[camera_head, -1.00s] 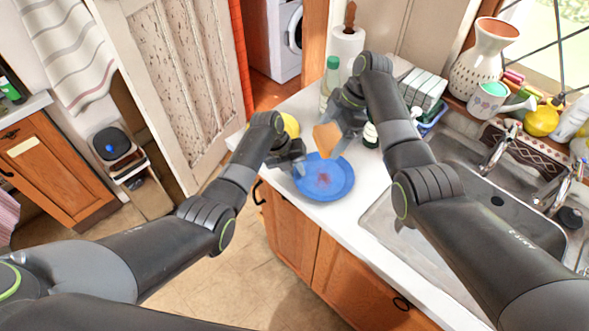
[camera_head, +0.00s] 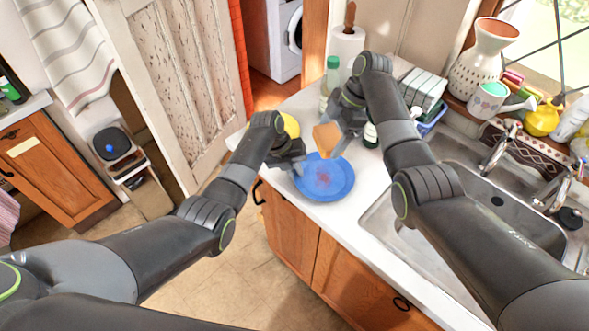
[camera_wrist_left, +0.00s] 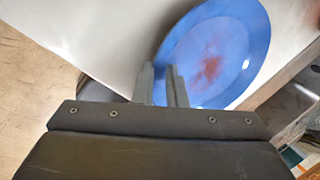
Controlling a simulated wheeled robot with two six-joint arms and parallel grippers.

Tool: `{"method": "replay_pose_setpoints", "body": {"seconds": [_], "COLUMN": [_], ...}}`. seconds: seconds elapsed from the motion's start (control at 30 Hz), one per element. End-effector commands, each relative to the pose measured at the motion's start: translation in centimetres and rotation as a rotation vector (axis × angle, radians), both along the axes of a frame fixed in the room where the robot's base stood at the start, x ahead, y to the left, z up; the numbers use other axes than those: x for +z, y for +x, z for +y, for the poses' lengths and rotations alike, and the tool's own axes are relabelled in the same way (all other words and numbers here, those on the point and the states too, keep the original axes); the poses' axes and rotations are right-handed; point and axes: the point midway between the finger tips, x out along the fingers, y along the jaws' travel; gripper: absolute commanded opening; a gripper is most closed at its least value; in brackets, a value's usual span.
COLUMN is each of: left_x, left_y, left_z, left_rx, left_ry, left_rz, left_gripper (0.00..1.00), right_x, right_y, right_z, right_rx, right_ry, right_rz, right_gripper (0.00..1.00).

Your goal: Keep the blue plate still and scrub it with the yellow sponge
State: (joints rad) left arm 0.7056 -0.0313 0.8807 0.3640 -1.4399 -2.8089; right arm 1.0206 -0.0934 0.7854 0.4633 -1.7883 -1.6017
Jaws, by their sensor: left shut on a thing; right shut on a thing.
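The blue plate (camera_head: 338,188) lies on the white counter, with a reddish-brown stain at its middle; it also shows in the left wrist view (camera_wrist_left: 225,40). My left gripper (camera_head: 298,167) is shut on the plate's left rim; its fingers (camera_wrist_left: 165,85) meet the rim in the left wrist view. My right fingertips are partly hidden by the sponge.
A yellow round thing (camera_head: 291,126) is partly hidden behind my left gripper. A green-capped bottle (camera_head: 330,85) and paper towel roll (camera_head: 347,47) stand behind. The sink (camera_head: 480,215) lies right of the plate. The counter's front edge is close to the plate.

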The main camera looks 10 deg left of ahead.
Motion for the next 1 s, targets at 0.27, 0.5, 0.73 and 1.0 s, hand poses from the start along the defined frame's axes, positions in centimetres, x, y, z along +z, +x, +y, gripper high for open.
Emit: {"method": "replay_pose_setpoints", "body": {"seconds": [0.27, 0.5, 0.73, 1.0], "left_x": [-0.2, -0.3, -0.2, -0.2], "left_y": [-0.2, -0.2, -0.2, -0.2], "left_z": [0.1, 0.1, 0.1, 0.1], "left_rx": [-0.001, -0.001, -0.001, -0.001], "left_ry": [0.003, 0.003, 0.004, 0.004], "left_rz": [0.004, 0.004, 0.005, 0.005], "left_gripper": [0.00, 0.00, 0.00, 0.00], "right_x": [0.0, -1.1, -4.2, -6.4], "right_y": [0.0, -0.1, -0.3, -0.5], "right_z": [0.0, 0.1, 0.2, 0.0], "right_rx": [0.000, -0.087, -0.410, -0.721], "right_ry": [0.000, -0.010, -0.024, -0.006], "right_rz": [0.000, 0.000, -0.004, -0.002], "right_gripper": [0.61, 0.61, 0.61, 0.61]}}
